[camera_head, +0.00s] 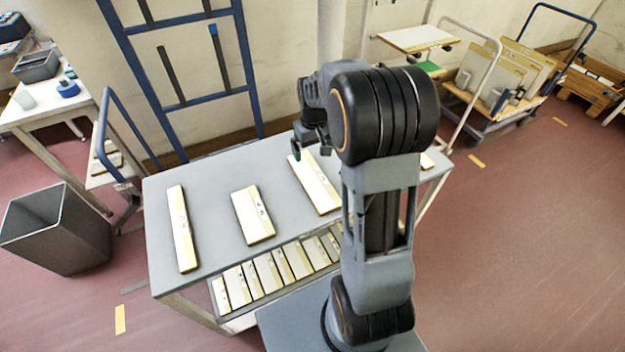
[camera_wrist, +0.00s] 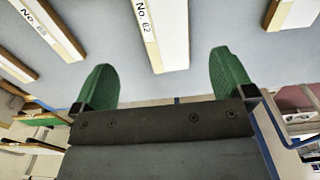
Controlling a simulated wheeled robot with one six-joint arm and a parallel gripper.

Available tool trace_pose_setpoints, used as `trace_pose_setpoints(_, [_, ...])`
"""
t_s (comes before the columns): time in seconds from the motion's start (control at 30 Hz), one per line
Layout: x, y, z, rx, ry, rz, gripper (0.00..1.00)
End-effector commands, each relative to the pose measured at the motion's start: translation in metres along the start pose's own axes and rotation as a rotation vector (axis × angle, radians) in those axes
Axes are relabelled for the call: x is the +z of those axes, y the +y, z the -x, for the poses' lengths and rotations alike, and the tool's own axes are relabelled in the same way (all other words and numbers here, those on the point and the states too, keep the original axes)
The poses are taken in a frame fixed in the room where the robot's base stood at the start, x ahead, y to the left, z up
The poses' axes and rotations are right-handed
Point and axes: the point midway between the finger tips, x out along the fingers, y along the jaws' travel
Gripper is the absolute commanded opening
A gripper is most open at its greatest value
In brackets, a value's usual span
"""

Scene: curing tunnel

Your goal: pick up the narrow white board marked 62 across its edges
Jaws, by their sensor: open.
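The white board marked 62 (camera_wrist: 163,38) lies flat in the wrist view, a narrow strip with a pale wooden edge; the first digit is hard to read. My gripper (camera_wrist: 163,64) is open and empty, its two green fingers on either side of the board's near end and apart from it. In the head view, my gripper (camera_head: 300,148) is above the far end of a white board (camera_head: 318,187) on the grey table, which appears to be this one. The arm hides part of the table there.
Other boards lie on the table (camera_head: 215,185): a long narrow one (camera_head: 182,230) at left and a wider one (camera_head: 253,215). Several more fill the lower shelf (camera_head: 240,322). In the wrist view, neighbouring boards lie left (camera_wrist: 52,30) and right (camera_wrist: 292,14), with bare tabletop between.

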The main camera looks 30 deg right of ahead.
Motion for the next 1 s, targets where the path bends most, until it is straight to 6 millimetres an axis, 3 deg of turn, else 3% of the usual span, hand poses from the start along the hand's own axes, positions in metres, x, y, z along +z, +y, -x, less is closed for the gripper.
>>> trace_pose_setpoints(0.3, [0.000, -0.001, -0.055, -0.001, -0.006, 0.002, 1.00])
trace_pose_setpoints(0.63, [0.001, -0.002, -0.076, -0.001, -0.004, 0.003, 1.00])
trace_pose_setpoints(1.0, [0.001, -0.004, -0.120, -0.001, -0.004, 0.002, 1.00])
